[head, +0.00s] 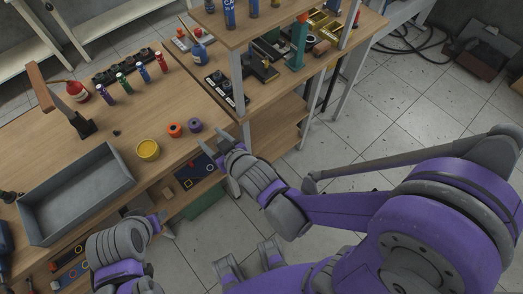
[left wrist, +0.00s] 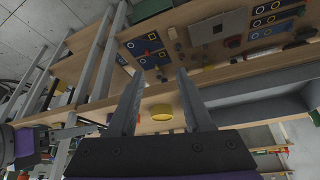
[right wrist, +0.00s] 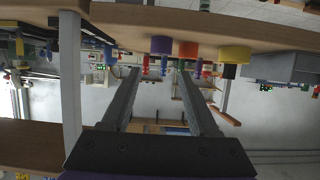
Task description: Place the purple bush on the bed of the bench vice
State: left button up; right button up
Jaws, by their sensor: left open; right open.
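The purple bush (head: 195,125) stands upright on the wooden bench near its front edge, at the right end of a row of bushes. It also shows in the right wrist view (right wrist: 161,44), beyond and between my right fingers. My right gripper (head: 212,142) is open and empty, close to the bush at the bench edge, apart from it. My left gripper (head: 160,219) is open and empty, low at the bench front, by the grey tray. A dark device (head: 262,68) on the further bench may be the bench vice; I cannot tell surely.
An orange bush (head: 175,130) stands just left of the purple one, then a yellow bush (head: 148,149). A grey tray (head: 76,194) sits at the left. Shelf posts (head: 237,82) rise at the further bench. Small coloured bottles (head: 124,83) stand behind the bushes.

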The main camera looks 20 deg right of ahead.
pick_arm(q)
jog(key=shift+o, duration=2.6)
pick_arm(e)
jog(key=s+d+m+g+h, duration=0.3)
jog(key=s+d+g, duration=0.4)
jog(key=s+d, duration=0.7)
jog(key=shift+s+d+f+m+g+h, duration=0.3)
jog(key=shift+s+d+h, duration=0.1)
jog(key=shift+s+h, duration=0.25)
